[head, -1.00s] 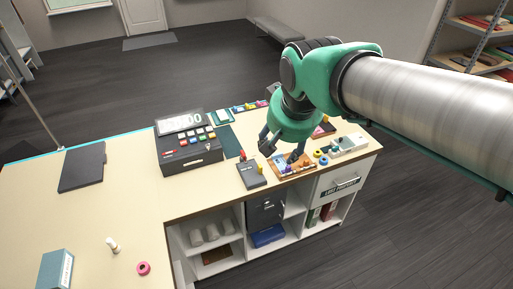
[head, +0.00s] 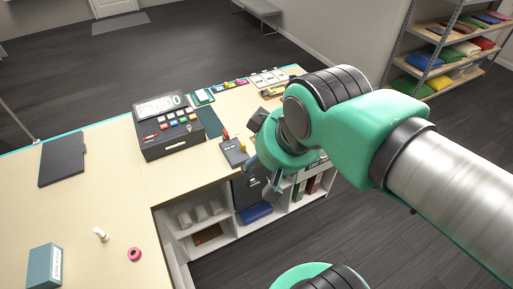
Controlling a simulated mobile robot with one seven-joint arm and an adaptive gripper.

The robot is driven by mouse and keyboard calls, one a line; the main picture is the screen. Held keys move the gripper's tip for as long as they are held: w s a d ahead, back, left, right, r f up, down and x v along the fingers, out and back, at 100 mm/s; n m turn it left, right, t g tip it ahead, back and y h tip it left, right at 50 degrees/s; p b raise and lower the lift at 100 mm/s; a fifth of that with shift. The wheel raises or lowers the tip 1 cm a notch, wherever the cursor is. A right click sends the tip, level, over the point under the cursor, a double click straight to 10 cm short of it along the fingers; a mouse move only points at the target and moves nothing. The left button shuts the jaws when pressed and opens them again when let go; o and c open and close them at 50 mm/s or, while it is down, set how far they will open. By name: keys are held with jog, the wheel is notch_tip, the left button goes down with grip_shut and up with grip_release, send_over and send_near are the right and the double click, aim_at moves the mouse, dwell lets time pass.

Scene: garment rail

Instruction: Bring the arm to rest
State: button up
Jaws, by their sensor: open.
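My gripper (head: 262,172) hangs at the front edge of the counter (head: 90,205), its fingers pointing down in front of the shelf openings. It is open, and I see nothing between the fingers. The green wrist and arm hide the right end of the counter top and the small things there. More of my own green and black arm shows at the bottom edge of the head view.
A cash register (head: 168,130) and a small dark card device (head: 234,152) stand near the gripper. A dark folder (head: 62,158), a pink tape roll (head: 134,254) and a blue box (head: 45,265) lie on the left part. Open dark floor (head: 360,220) is at right, before a shelf rack (head: 450,50).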

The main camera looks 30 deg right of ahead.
jog(key=shift+f, duration=0.15)
notch_tip(320, 180, down, 13)
jog(key=b, duration=1.3)
